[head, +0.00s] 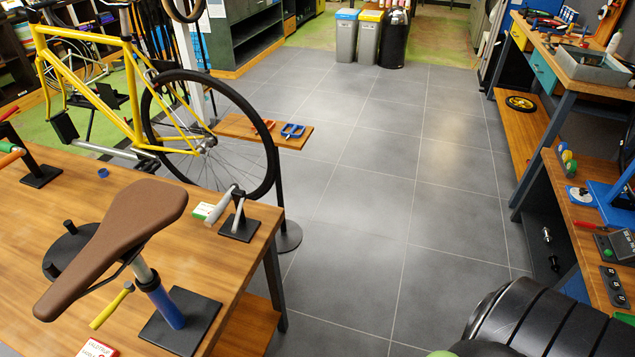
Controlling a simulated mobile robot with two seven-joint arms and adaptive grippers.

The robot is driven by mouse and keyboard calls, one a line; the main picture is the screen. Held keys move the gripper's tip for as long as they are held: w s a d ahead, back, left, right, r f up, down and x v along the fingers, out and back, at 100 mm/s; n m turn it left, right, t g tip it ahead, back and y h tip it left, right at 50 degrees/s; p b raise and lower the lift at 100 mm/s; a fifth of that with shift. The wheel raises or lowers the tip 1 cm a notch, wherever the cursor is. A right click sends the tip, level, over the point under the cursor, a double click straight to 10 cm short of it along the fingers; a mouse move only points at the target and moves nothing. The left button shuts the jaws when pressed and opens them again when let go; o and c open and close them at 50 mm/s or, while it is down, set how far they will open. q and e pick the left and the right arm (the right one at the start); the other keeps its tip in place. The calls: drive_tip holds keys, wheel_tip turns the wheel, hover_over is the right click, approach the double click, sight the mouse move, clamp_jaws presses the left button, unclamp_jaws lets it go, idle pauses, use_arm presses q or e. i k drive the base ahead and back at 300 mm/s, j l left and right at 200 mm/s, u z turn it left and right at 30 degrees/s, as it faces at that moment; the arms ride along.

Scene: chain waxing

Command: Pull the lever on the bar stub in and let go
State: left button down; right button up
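A short silver bar stub (222,203) stands on a black square base (239,229) near the right end of the wooden workbench. A dark upright piece joins it to the base, and a slim part by it may be the lever, but it is too small to tell its position. A second stand (40,176) with a black base and coloured grips is at the bench's left edge, partly cut off. Neither gripper shows. A black rounded arm part of mine (545,318) fills the lower right corner, and its gripper is out of frame.
A brown saddle (120,235) on a blue post (165,303) stands at the bench front. A yellow-handled tool (112,306) lies beside it. A yellow bicycle (95,85) stands behind the bench. A tool-laden bench (590,65) is at the right; the tiled floor (370,190) between is clear.

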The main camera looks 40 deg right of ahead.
sight(241, 202)
drive_tip(key=k+l, duration=0.1)
drive_tip(key=l, duration=2)
drive_tip(key=k, duration=0.05)
